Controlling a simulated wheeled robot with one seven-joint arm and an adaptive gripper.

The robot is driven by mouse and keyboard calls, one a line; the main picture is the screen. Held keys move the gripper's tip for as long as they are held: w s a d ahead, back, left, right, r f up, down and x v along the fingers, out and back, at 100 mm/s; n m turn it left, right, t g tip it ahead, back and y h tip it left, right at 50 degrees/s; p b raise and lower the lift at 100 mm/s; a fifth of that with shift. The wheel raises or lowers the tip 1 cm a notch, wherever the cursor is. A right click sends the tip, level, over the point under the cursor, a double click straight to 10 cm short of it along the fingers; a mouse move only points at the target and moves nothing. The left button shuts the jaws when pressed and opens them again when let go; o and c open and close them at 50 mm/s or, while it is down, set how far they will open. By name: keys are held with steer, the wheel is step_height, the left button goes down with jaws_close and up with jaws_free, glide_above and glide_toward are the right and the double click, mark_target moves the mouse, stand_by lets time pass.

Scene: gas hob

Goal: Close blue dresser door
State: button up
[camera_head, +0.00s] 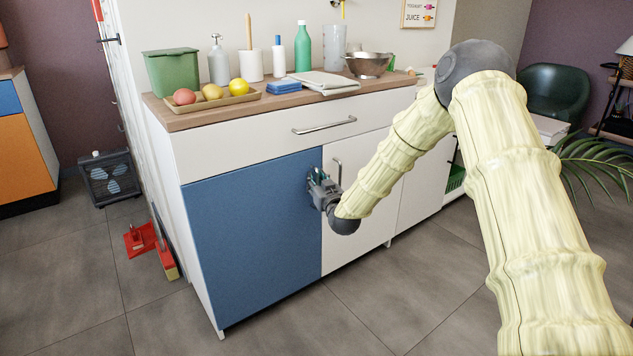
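The blue door (255,229) is at the left of the front of a white cabinet (270,131) with a wooden top. It looks flush or nearly flush with the front; a small gap cannot be ruled out. My gripper (313,180) is at the upper right edge of the blue door, with its fingers at or very near the door face. Any handle on the blue door is hidden behind the gripper. The fingers are too small and covered to tell whether they are open or shut.
A white door (362,205) with an upright handle (338,171) adjoins on the right, partly behind my arm. A drawer handle (324,126) juts out above. A red dustpan (140,239) and a black fan box (110,178) stand on the floor at left. The floor in front is clear.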

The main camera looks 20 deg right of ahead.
steer(key=s, duration=1.2)
stand_by(0.4)
steer(key=s+a+f+g+y, duration=0.1)
steer(key=s+a+f+g, duration=0.3)
steer(key=s+f, duration=0.75)
steer(key=s+a+f+g, duration=0.4)
steer(key=s+f, duration=0.4)
steer(key=f, duration=0.7)
steer(key=s+a+f+g, duration=0.1)
steer(key=s+f+g, duration=0.25)
steer(key=s, duration=0.75)
steer(key=s+a+f+g, duration=0.1)
steer(key=s+f+g, duration=0.3)
steer(key=s, duration=0.8)
steer(key=s+a+f+g, duration=0.1)
steer(key=s+f+g, duration=0.3)
steer(key=s, duration=0.7)
step_height(320, 180, up, 36)
steer(key=t+p, duration=0.1)
steer(key=p, duration=3.6)
steer(key=shift+w+a+f+h, duration=0.15)
steer(key=shift+w+h, duration=0.05)
steer(key=shift+h, duration=0.1)
steer(key=shift+t, duration=0.25)
